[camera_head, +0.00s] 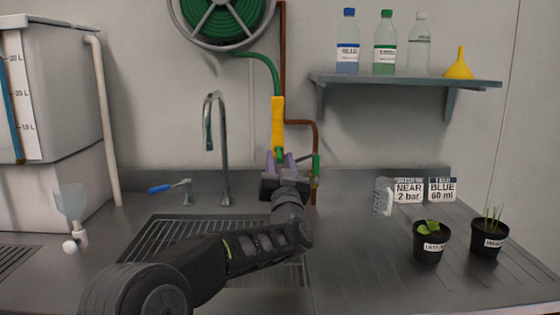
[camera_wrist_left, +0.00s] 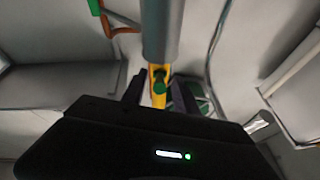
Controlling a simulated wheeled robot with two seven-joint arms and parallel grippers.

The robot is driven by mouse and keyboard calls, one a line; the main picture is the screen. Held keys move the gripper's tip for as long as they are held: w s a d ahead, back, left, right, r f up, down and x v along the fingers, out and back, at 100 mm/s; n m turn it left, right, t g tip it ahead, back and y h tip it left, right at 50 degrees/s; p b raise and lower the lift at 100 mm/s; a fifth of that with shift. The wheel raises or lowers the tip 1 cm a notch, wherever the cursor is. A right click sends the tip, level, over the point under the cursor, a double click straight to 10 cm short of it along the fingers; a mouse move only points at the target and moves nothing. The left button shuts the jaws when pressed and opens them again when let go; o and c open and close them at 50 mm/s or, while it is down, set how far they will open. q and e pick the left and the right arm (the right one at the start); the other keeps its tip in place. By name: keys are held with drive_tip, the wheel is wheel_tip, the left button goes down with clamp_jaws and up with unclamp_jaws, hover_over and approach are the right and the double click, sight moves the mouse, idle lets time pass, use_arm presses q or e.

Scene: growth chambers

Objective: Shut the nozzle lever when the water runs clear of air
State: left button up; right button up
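A yellow nozzle (camera_head: 278,118) hangs upright on the end of a green hose (camera_head: 268,66) in front of the back wall. Its lower end has a green part. My left gripper (camera_head: 281,161) is just below and around that lower end, with its fingers apart on either side. In the left wrist view the yellow nozzle (camera_wrist_left: 158,92) with a green knob-like part (camera_wrist_left: 160,80) lies between the two fingers, with small gaps beside it. I cannot tell the lever's position. No water stream shows. My right gripper is not in view.
A copper pipe with a green valve handle (camera_head: 316,164) stands right beside the gripper. The sink grate (camera_head: 165,240) lies below. Potted plants (camera_head: 428,242) and label cards (camera_head: 408,190) stand at right.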

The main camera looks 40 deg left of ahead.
use_arm(q)
drive_tip(key=shift+c, duration=0.3)
clamp_jaws()
idle(0.3)
